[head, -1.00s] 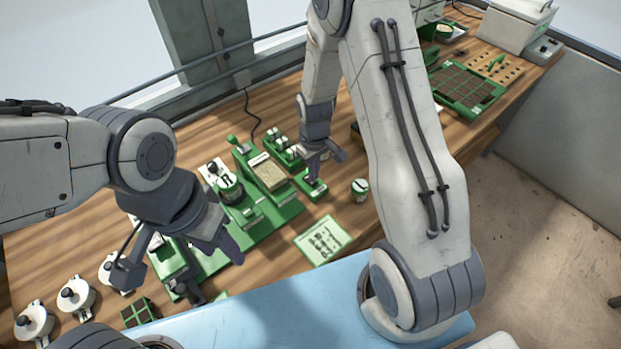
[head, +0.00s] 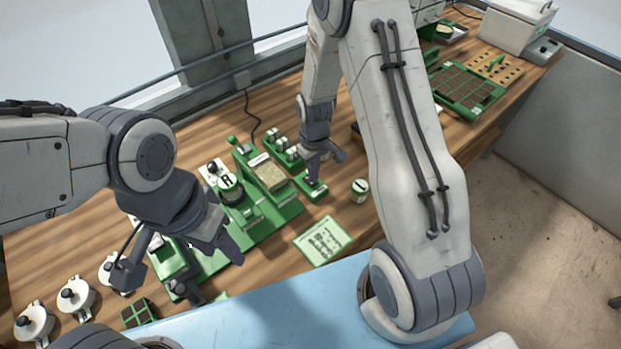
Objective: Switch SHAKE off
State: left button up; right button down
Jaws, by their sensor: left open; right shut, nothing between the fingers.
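A green switch strip (head: 281,150) with several pale and dark switches stands at the back middle of the bench, behind the seeder. Its labels are too small to read, so I cannot tell which switch is SHAKE or how it is set. My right gripper (head: 317,178) is shut and empty, pointing down over a small green block (head: 310,188) near the strip's right end; I cannot tell whether it touches. The green seeder (head: 255,222) carries a round lettered jar (head: 230,189) and a tan tray. My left gripper (head: 182,266) is open above the seeder's left end.
A printed green card (head: 323,241) and a small can (head: 359,190) lie to the right. White lidded pots (head: 75,296) and a green grid tray (head: 139,313) are at the left. A soil-filled tray (head: 467,87) stands at the far right. My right arm hides part of the bench.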

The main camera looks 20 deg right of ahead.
jog(key=shift+f+b, duration=0.7)
jog(key=shift+f, duration=0.25)
dwell(1.0)
jog(key=shift+r+p, duration=2.9)
jog(key=shift+r, duration=0.7)
jog(key=shift+f, duration=0.1)
